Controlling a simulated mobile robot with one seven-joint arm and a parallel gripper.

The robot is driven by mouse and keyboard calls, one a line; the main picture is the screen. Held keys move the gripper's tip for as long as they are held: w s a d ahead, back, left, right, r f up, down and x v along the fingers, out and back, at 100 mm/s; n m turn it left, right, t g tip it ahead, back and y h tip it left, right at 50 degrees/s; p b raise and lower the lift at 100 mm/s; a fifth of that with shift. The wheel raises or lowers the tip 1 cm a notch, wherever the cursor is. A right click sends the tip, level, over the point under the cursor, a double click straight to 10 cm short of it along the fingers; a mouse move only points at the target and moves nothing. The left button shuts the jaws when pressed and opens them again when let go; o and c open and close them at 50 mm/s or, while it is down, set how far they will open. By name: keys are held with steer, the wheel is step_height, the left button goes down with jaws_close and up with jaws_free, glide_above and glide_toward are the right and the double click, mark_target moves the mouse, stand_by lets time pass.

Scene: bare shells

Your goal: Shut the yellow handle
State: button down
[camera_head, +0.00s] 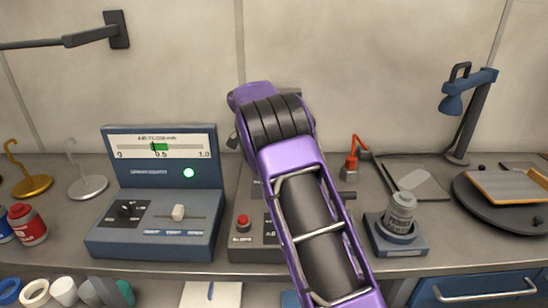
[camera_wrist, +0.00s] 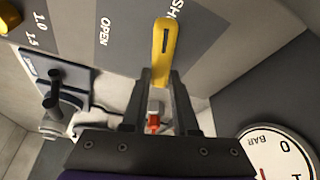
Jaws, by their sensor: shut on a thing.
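The yellow handle (camera_wrist: 165,48) shows at the top middle of the wrist view, long and rounded with a dark slot. It is on a grey panel, between the word OPEN on its left and a partly cut-off word starting SH on its upper right. My gripper (camera_wrist: 163,78) is shut on the handle's near end, with one dark finger on each side. A small grey and red part (camera_wrist: 154,120) shows between the fingers lower down. In the head view my purple arm hides the handle and the gripper.
In the head view a blue meter box (camera_head: 155,232) stands left of my arm and a small red-button box (camera_head: 246,240) close beside it. A can on a blue base (camera_head: 398,240) stands to the right. A round gauge (camera_wrist: 277,155) shows at the wrist view's lower right.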

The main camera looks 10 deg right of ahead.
steer(key=shift+s+m+g+p, duration=0.15)
steer(key=shift+m+g+p, duration=0.2)
steer(key=shift+m, duration=0.6)
steer(key=shift+s+m+g+p, duration=0.1)
steer(key=shift+m+g+p, duration=0.25)
steer(key=shift+m, duration=0.6)
steer(key=c, duration=0.7)
jaws_free()
